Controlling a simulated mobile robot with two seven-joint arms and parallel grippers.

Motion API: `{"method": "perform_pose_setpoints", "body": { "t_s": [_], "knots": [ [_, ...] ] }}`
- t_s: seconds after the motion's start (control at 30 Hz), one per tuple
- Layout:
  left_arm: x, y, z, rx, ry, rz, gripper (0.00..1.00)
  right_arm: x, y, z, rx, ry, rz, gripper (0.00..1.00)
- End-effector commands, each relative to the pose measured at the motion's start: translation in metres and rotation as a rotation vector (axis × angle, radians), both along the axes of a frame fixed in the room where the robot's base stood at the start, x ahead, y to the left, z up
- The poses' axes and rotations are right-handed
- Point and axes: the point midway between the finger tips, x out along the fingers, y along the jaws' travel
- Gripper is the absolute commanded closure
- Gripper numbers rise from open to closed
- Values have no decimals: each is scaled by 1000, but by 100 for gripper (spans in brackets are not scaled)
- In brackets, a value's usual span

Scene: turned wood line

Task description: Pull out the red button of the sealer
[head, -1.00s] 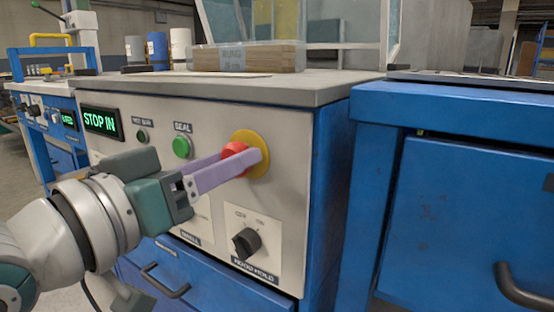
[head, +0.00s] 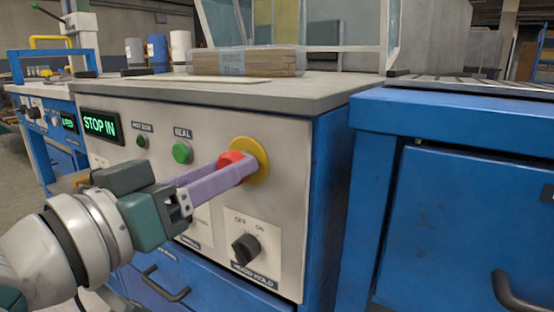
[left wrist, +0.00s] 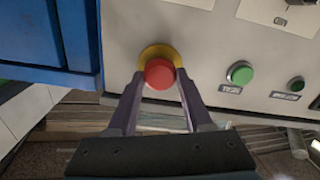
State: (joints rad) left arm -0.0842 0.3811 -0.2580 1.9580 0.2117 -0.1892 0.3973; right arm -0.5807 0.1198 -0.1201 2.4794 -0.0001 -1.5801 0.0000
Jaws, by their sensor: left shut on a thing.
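The red button (head: 233,163) sits on a round yellow plate (head: 259,160) on the sealer's pale front panel (head: 285,150). The red button also shows in the left wrist view (left wrist: 159,74), in front of its yellow ring. My left gripper (head: 241,170) has its purple fingers shut on the red button, one finger on each side. Part of the button is hidden behind the near finger in the head view. The green display (head: 101,125) on the panel reads "STOP IN". My right gripper is not in view.
A green SEAL button (head: 182,152) and a black rotary knob (head: 245,249) are close by on the panel. A drawer handle (head: 165,283) juts out below. A blue cabinet (head: 460,200) stands at the right. A wrapped wooden stack (head: 258,61) lies on top.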

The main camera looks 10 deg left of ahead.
Motion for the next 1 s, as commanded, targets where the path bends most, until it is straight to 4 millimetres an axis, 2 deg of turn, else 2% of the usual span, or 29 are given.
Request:
{"method": "perform_pose_setpoints", "body": {
  "t_s": [0.03, 0.1, 0.33, 0.37, 0.6, 0.63, 0.87, 1.0],
  "knots": [
    [-5, 2, 5, 1, 4, 1, 100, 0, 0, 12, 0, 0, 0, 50],
    [-10, 4, 4, 0, 3, 1, 100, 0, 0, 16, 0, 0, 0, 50],
    [-10, 4, 2, -1, -3, 1, 100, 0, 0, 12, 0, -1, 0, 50],
    [-10, 4, 2, -1, -3, 0, 49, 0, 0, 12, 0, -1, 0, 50],
    [-10, 4, 1, 0, -1, 0, 22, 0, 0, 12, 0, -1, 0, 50],
    [-10, 4, 1, 0, -1, 0, 19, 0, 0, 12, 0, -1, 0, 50],
    [-10, 4, 1, 0, 0, 1, 19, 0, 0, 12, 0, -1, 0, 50],
    [-18, 7, 1, 0, 2, 0, 19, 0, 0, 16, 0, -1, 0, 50]
  ]
}}
